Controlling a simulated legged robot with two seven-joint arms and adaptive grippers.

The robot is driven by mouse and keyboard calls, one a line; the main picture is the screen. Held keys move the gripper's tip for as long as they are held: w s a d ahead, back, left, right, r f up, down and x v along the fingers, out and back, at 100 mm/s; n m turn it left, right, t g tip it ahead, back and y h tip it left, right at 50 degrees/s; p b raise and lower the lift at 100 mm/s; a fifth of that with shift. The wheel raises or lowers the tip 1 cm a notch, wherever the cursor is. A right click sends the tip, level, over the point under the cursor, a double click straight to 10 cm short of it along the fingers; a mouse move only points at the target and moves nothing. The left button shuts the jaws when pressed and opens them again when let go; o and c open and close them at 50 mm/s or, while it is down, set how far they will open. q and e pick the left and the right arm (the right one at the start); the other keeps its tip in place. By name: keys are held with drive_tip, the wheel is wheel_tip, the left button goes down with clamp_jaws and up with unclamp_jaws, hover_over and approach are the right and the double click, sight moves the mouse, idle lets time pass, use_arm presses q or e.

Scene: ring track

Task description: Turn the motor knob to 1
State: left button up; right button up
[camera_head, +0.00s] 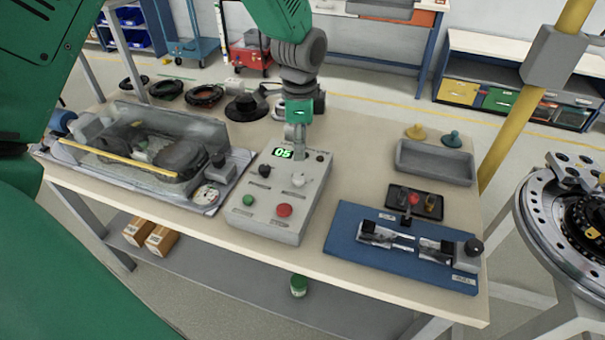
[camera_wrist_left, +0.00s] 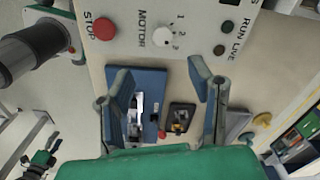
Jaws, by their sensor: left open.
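The grey control box (camera_head: 262,218) stands on the table with its lit display (camera_head: 283,153) reading 05. Its white motor knob (camera_head: 298,179) also shows in the wrist view (camera_wrist_left: 163,37), beside the word MOTOR and the marks 1, 2 and 3. I cannot tell surely which mark it points to. A red STOP button (camera_head: 284,210) and a green button (camera_head: 248,200) sit nearer the box's front. My left gripper (camera_head: 299,148) points down over the box's far part, near the knob. In the wrist view its fingers (camera_wrist_left: 159,72) are apart, nothing between them.
A black knob (camera_head: 265,171) is on the box's left. A clear-covered machine (camera_head: 140,150) stands left of the box. A blue board (camera_head: 345,240), a dark tray (camera_head: 428,213) and a grey bin (camera_head: 430,172) lie to the right. Black rings (camera_head: 204,95) lie behind.

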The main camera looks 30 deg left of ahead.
sight(297, 176)
use_arm(q)
wheel_tip(297, 176, down, 6)
drive_tip(key=shift+w+a+f, duration=0.1)
drive_tip(key=shift+w+f, duration=0.05)
drive_tip(key=shift+f, duration=0.05)
drive_tip(key=f, duration=0.1)
drive_tip(key=a+f, duration=0.1)
drive_tip(key=f, duration=0.3)
drive_tip(key=shift+a, duration=0.35)
drive_tip(key=shift+d+f, duration=0.15)
drive_tip(key=shift+f, duration=0.05)
drive_tip(key=shift+d, duration=0.7)
drive_tip(key=shift+d+r, duration=0.1)
drive_tip(key=shift+c, duration=1.3)
drive_tip(key=c, duration=0.7)
drive_tip(key=shift+a, duration=0.25)
clamp_jaws()
drive_tip(key=shift+a, duration=0.3)
use_arm(e)
drive_tip(key=shift+a+r, duration=0.15)
drive_tip(key=shift+r, duration=0.05)
